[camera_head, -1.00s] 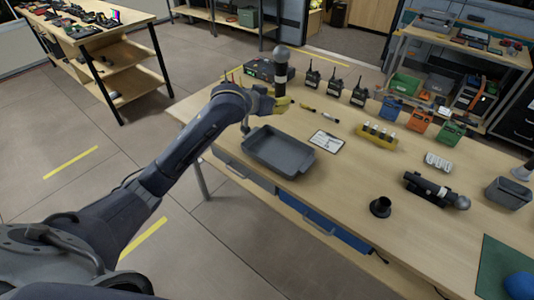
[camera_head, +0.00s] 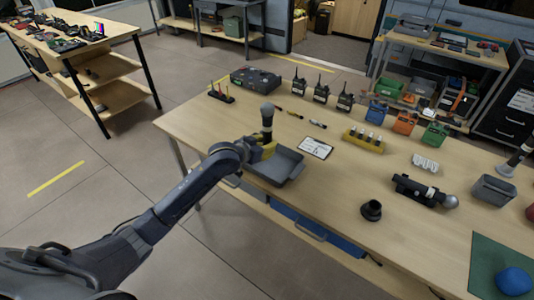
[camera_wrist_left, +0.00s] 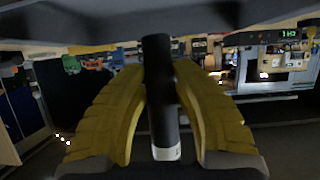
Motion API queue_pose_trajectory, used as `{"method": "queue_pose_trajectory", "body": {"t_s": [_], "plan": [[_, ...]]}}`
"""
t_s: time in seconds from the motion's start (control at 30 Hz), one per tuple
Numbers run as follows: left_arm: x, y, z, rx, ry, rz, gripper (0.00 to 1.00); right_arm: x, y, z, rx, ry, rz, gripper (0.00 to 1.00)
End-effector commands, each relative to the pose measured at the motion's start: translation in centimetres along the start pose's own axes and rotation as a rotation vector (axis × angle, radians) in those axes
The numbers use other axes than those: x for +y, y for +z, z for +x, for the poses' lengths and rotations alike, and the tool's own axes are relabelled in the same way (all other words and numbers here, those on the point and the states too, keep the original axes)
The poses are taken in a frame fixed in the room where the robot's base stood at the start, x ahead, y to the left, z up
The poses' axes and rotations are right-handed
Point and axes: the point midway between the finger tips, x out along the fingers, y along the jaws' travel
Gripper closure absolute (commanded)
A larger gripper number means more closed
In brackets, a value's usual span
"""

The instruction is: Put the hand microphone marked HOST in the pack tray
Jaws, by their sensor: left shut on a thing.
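My left gripper (camera_head: 262,150) is shut on a dark hand microphone (camera_head: 267,124), held upright with its grey ball head up. In the left wrist view the yellow fingers (camera_wrist_left: 162,110) close on both sides of its dark handle (camera_wrist_left: 160,85); a pale band shows near one end, with no readable mark. The grey pack tray (camera_head: 291,164) lies at the table's near left edge. The gripper and microphone are over its left part and hide some of it; I cannot tell whether the microphone touches the tray floor. My right gripper is not in view.
A clipboard (camera_head: 316,148) lies just right of the tray. A second microphone (camera_head: 425,191) lies on the right, and another (camera_head: 514,158) stands near the right edge. Radios (camera_head: 321,90), a yellow battery holder (camera_head: 363,142) and a black case (camera_head: 256,79) stand farther back.

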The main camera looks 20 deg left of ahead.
Motion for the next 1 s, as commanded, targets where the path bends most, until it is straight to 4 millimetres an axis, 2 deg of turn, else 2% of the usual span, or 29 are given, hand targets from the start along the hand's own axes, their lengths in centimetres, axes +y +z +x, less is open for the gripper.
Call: {"method": "queue_pose_trajectory", "body": {"t_s": [0.1,0.43,0.93,0.97,1.0], "plan": [[0.0,0.4,0.2,0.001,0.0,-0.002,1.0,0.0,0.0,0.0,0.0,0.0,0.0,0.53],[0.0,3.7,1.7,0.001,0.0,-0.002,1.0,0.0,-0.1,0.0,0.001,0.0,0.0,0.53],[0.0,4.2,1.9,0.002,0.0,-0.001,1.0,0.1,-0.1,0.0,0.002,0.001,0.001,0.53],[0.0,4.3,1.9,0.0,0.0,0.0,0.73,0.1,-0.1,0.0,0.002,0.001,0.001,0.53],[0.0,4.3,1.9,0.001,0.0,0.0,0.68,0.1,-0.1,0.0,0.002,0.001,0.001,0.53]]}}
